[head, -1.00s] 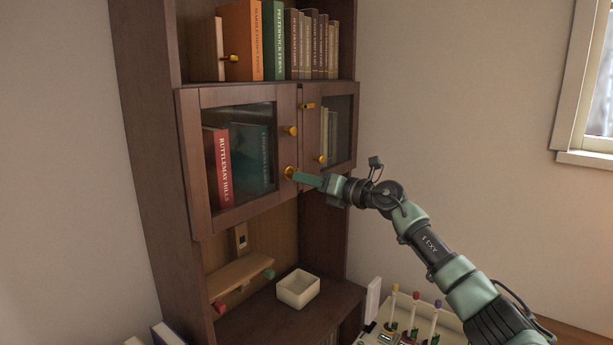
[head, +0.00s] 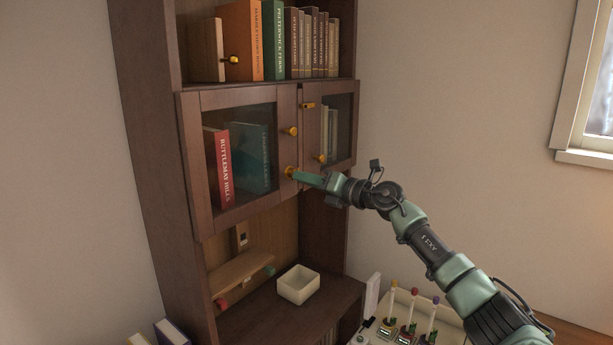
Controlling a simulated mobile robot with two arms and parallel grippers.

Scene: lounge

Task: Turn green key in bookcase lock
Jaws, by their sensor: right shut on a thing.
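The bookcase (head: 165,190) has two glass-fronted doors in its middle section. A brass lock (head: 290,172) sits at the lower right of the left door's frame. The green key (head: 308,179) runs from this lock to my right gripper (head: 324,184). The gripper is shut on it, and the key's tip appears to be at the lock; how deep it sits cannot be told. My left gripper is out of view.
The right door (head: 339,128) has its own brass knob close to my gripper. A cream box (head: 298,285) stands on the lower shelf. A tray (head: 452,316) with several coloured-top rods lies below my right arm. The wall side at right is clear.

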